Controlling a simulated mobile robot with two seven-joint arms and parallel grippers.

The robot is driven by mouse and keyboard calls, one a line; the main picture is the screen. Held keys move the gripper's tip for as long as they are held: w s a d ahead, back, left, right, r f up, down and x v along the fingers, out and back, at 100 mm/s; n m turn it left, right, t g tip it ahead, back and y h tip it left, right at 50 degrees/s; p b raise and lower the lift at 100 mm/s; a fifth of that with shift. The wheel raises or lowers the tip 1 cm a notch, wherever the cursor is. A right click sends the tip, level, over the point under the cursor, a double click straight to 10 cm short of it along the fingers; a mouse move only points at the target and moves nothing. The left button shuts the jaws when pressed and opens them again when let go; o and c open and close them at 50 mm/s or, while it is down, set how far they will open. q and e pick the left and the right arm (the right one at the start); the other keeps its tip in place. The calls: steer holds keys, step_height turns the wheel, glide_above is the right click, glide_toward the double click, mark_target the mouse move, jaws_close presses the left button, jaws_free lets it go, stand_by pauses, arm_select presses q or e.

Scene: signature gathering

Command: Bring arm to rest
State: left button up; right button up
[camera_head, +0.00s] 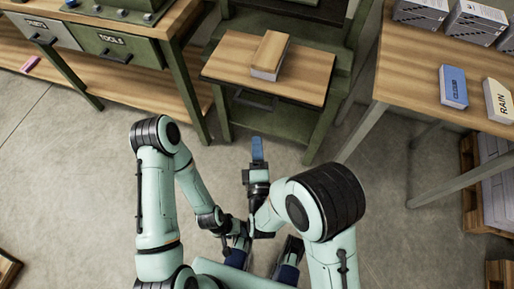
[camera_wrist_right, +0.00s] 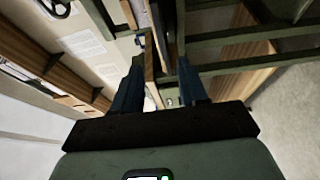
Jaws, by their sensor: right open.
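My right gripper (camera_head: 257,150) is in front of the small wood-topped stand, its blue fingers aimed away from my body. In the right wrist view my right gripper (camera_wrist_right: 160,82) shows two blue fingers spread apart with nothing held between them. My right arm (camera_head: 320,205) is bent at the elbow. My left arm (camera_head: 155,190) is also bent, folded back with its forearm running down toward the middle in front of my body. My left gripper (camera_head: 237,235) is low in the picture beside the right forearm, and its jaw state is unclear.
A brown-topped block (camera_head: 268,55) lies on the wood-topped stand (camera_head: 300,80). A workbench with drawers (camera_head: 115,48) stands at left. A table (camera_head: 400,75) at right carries a blue box (camera_head: 453,86), a white box (camera_head: 498,100) and grey boxes.

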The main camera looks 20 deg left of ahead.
steer(key=s+d+f+m+g+h, duration=0.2)
steer(key=s+d+f+m+g, duration=0.2)
steer(key=d+f+m+g, duration=0.65)
steer(key=s+d+f+m+g+h, duration=0.15)
steer(key=s+d+f+m, duration=0.4)
steer(key=f, duration=0.95)
steer(key=s+d+f+m+g, duration=0.5)
steer(key=s+d+m, duration=0.2)
steer(key=s+m, duration=0.35)
arm_select(q)
step_height(320, 180, up, 13)
steer(key=p, duration=1.3)
steer(key=shift+w+g+p, duration=0.2)
steer(key=shift+g+p, duration=0.15)
steer(key=shift+g, duration=0.05)
arm_select(e)
step_height(320, 180, up, 13)
steer(key=g, duration=0.1)
steer(key=shift+r+y, duration=0.15)
steer(key=shift+y, duration=0.3)
